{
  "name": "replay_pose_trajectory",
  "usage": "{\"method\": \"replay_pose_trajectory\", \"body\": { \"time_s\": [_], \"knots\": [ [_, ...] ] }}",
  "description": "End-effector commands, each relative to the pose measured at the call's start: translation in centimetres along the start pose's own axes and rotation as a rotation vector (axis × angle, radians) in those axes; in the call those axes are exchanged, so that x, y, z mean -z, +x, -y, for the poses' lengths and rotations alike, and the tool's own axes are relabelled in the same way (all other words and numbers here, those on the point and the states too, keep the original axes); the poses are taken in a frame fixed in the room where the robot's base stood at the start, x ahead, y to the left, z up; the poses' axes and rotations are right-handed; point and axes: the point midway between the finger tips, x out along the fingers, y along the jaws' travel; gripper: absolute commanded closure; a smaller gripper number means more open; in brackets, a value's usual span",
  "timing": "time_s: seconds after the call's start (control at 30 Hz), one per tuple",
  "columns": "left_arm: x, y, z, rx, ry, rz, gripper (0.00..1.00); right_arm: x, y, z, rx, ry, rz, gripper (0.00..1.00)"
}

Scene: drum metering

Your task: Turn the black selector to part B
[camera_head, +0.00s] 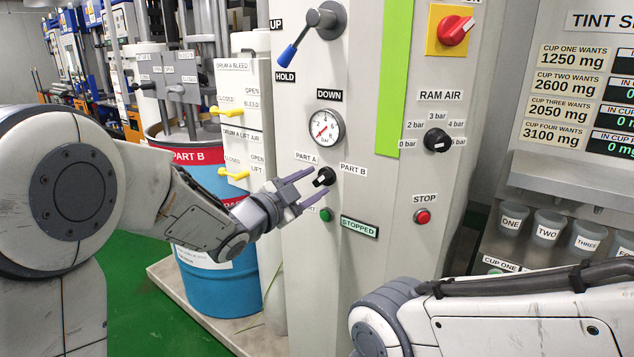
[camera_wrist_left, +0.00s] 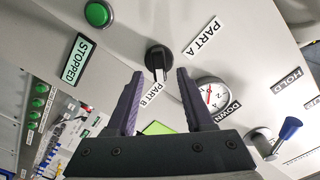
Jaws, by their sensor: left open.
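The black selector (camera_head: 325,176) is a small round knob with a raised bar, on the grey panel between the PART A label (camera_head: 306,158) and the PART B label (camera_head: 353,169). I cannot tell for certain which label its bar points to. My left gripper (camera_head: 317,182) is open, its two purple fingers reaching the selector from the left. In the left wrist view the selector (camera_wrist_left: 158,58) lies between and just beyond the fingertips (camera_wrist_left: 158,73), with a gap on both sides. My right gripper is out of view; only my right arm shows at lower right.
A green button (camera_head: 326,214) and STOPPED sign (camera_head: 359,227) sit just below the selector. A pressure gauge (camera_head: 324,128) and blue-tipped lever (camera_head: 310,32) are above. A ram air knob (camera_head: 437,140) and red stop button (camera_head: 422,216) are right. A blue drum (camera_head: 222,290) stands left.

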Motion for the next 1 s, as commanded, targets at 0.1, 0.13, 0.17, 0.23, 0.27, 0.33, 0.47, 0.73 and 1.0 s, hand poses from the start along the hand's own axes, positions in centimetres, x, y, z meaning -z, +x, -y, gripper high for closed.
{"method": "replay_pose_trajectory", "body": {
  "time_s": [0.1, 0.13, 0.17, 0.23, 0.27, 0.33, 0.47, 0.73, 1.0],
  "knots": [
    [-0.1, -2.6, 0.1, 0.004, 0.002, 0.002, 0.47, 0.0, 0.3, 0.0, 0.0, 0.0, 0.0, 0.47],
    [-0.1, -3.3, 0.0, 0.003, 0.002, 0.002, 0.47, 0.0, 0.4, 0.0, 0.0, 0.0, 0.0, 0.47],
    [-0.1, -3.9, 0.1, 0.003, 0.002, 0.003, 0.47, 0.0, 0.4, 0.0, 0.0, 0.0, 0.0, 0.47],
    [-0.1, -5.2, 0.1, 0.003, 0.002, 0.002, 0.47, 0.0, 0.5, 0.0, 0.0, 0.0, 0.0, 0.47],
    [-0.1, -5.7, 0.1, 0.003, 0.002, 0.002, 0.47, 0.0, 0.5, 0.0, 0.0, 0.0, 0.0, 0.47],
    [-0.1, -6.7, 0.1, 0.003, 0.002, 0.002, 0.47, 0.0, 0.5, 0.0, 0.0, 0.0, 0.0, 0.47],
    [-0.1, -7.8, 0.1, 0.002, 0.003, 0.001, 0.47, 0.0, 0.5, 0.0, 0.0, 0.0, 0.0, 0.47],
    [-0.1, -8.2, 0.0, 0.0, 0.001, 0.001, 0.47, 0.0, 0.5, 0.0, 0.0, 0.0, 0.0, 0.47],
    [-0.6, -7.9, -1.3, -0.021, -0.045, 0.091, 0.47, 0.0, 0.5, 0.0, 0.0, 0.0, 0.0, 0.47]
  ]
}}
